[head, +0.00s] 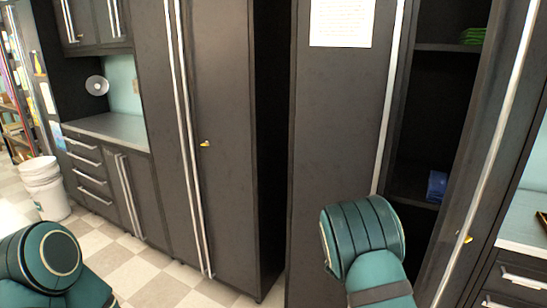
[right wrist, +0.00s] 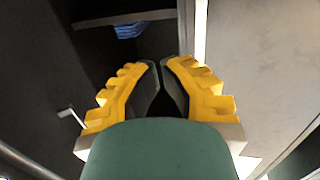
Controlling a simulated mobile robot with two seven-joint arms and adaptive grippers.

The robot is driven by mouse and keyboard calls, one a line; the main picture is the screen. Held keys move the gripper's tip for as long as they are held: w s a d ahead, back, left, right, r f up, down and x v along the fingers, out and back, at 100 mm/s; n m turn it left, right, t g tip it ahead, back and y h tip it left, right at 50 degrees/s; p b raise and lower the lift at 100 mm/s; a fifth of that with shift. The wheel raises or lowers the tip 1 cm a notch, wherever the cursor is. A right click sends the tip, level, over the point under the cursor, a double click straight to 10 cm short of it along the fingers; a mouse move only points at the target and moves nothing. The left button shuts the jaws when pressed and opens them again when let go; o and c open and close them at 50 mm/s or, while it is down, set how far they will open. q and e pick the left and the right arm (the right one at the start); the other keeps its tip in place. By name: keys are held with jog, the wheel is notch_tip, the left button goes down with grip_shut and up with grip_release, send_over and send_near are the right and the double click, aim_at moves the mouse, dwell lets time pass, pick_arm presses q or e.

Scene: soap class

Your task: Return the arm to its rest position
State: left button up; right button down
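My right gripper (right wrist: 160,64) shows in the right wrist view with yellow stepped fingers and dark pads. Its fingertips come together with nothing seen between them. It points toward the open dark cabinet (right wrist: 90,60). In the head view my right arm (head: 365,240) is a green link at the lower right, in front of the open cabinet; its gripper is hidden there. My left arm (head: 50,262) shows as green links at the lower left corner; its gripper is out of view.
An open cabinet door (head: 340,120) carries a white paper. A blue item (head: 437,187) lies on a cabinet shelf, green items (head: 472,36) higher up. Another open door (head: 490,150) stands at right. White buckets (head: 45,188) stand at left. Checkered floor (head: 150,270) is clear.

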jog(key=s+a+f+n+g+y, duration=0.2)
jog(key=s+a+f+y, duration=0.4)
jog(key=f, duration=0.5)
jog(key=s+a+f+n+g+y, duration=0.25)
jog(key=s+a+f, duration=0.25)
jog(key=s+f, duration=0.4)
jog(key=s+a+f+n+g+y, duration=0.3)
jog(key=s+a+g+y, duration=0.2)
jog(key=s+a, duration=1)
jog(key=s+y, duration=0.3)
jog(key=shift+s+a+f, duration=0.2)
jog(key=shift+s, duration=0.05)
jog(key=shift+d+g, duration=0.1)
jog(key=shift+g, duration=0.15)
